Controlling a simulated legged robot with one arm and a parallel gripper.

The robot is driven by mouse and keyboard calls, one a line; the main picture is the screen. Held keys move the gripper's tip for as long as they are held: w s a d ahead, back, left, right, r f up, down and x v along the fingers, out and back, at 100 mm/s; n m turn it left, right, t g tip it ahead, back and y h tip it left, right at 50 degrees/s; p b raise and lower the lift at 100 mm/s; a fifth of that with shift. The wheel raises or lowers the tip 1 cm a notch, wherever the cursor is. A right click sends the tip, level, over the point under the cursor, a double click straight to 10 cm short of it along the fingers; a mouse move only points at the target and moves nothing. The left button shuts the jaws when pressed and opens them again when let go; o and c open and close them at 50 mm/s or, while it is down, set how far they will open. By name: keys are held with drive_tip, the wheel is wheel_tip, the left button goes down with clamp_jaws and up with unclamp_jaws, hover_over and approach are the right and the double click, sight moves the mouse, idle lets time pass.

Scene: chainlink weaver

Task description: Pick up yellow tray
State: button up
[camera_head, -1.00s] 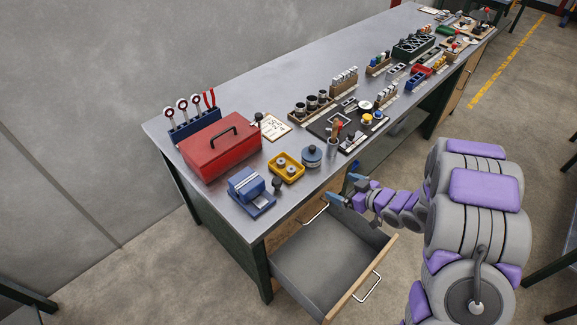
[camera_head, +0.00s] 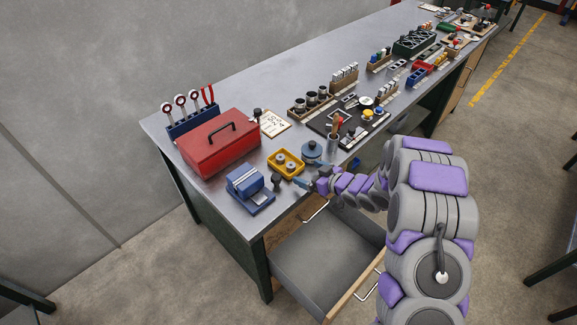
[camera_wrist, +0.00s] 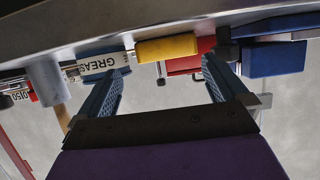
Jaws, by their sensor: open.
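The yellow tray (camera_head: 284,174) sits on the workbench near its front edge and holds two round pale pieces. In the wrist view the yellow tray (camera_wrist: 167,49) shows edge-on beyond my fingers, between the two tips. My gripper (camera_head: 305,186) is at the bench's front edge, just to the right of and in front of the tray. In the wrist view my gripper (camera_wrist: 164,72) has its blue fingers spread with nothing between them. I cannot tell the exact gap to the tray.
A blue vise-like block (camera_head: 250,187) and a dark knob (camera_head: 276,182) stand left of my gripper. A blue round can (camera_head: 312,152) labelled GREASE (camera_wrist: 98,63) is to its right. A red toolbox (camera_head: 219,147) stands behind. An open drawer (camera_head: 325,262) juts out below.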

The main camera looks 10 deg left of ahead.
sight(298, 170)
drive_tip(key=x, duration=0.2)
drive_tip(key=b+x, duration=0.1)
drive_tip(key=x, duration=0.1)
drive_tip(key=s+x, duration=0.1)
drive_tip(key=shift+w+a+f, duration=0.15)
drive_tip(key=shift+a+f, duration=0.1)
drive_tip(key=shift+a, duration=0.45)
drive_tip(key=shift+w+b, duration=0.15)
drive_tip(key=shift+b, duration=0.15)
drive_tip(key=shift+d+r, duration=0.15)
drive_tip(key=shift+d, duration=0.45)
drive_tip(key=shift+c, duration=0.3)
drive_tip(key=shift+a, duration=0.55)
drive_tip(key=c, duration=0.7)
drive_tip(key=shift+d, duration=0.15)
drive_tip(key=shift+d, duration=0.1)
